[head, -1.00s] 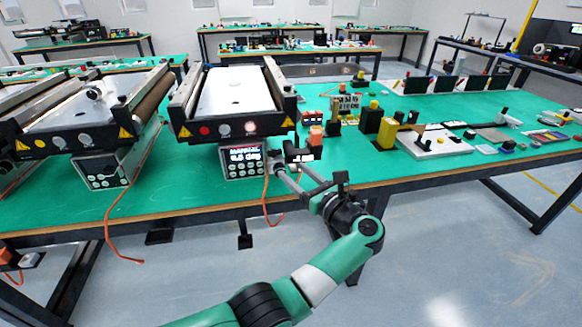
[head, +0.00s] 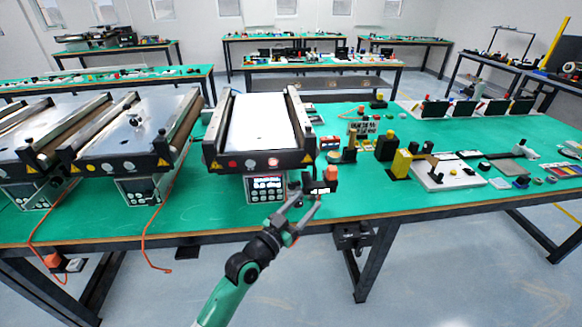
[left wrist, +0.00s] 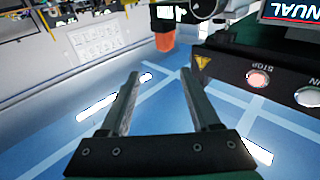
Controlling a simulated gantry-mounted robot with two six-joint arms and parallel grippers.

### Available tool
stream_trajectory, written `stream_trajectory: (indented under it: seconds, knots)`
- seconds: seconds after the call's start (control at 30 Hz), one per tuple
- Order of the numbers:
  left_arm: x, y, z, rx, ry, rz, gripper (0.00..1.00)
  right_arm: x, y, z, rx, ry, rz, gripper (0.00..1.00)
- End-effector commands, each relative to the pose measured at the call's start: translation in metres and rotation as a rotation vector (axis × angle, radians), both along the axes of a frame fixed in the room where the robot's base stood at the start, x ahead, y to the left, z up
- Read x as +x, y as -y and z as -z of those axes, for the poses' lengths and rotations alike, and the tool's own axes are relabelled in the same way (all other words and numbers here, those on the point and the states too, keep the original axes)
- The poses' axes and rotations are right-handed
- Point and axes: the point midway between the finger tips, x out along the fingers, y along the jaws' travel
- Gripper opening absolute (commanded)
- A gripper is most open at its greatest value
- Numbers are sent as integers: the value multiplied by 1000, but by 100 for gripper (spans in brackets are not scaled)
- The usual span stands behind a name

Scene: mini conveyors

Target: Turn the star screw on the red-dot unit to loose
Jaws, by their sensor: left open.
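The red-dot unit is the mini conveyor (head: 262,122) with a red dot (head: 232,163) on its black front panel. Black knobs stand at its front corners, one at the right (head: 302,138); I cannot tell which is the star screw. A lit display box (head: 266,188) hangs below the panel. My right gripper is not in view.
The left wrist view shows a black panel with a STOP button (left wrist: 258,77) to the right and an orange part (left wrist: 165,40) ahead. Another conveyor (head: 137,125) stands to the left. Yellow and black blocks (head: 402,162) and a white plate (head: 448,175) occupy the table's right.

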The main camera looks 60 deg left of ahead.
Motion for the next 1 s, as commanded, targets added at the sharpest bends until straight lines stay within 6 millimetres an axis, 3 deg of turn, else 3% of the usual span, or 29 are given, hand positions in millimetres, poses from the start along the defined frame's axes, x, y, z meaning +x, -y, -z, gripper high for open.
stream_trajectory:
  seconds: [0.03,0.13,0.3,0.47,0.8,1.0]
  knots:
    - [-32,-18,-4,-9,-34,-66,63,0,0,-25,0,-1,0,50]
    - [-70,-38,21,-55,-91,-144,63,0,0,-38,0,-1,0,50]
    - [-81,-49,27,-64,-97,-175,63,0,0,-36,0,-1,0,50]
    - [-71,-54,28,-65,-94,-171,63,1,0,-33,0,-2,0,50]
    - [-11,-93,30,-65,-93,-170,63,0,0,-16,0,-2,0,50]
    - [13,-109,29,-65,-93,-170,63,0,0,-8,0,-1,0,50]
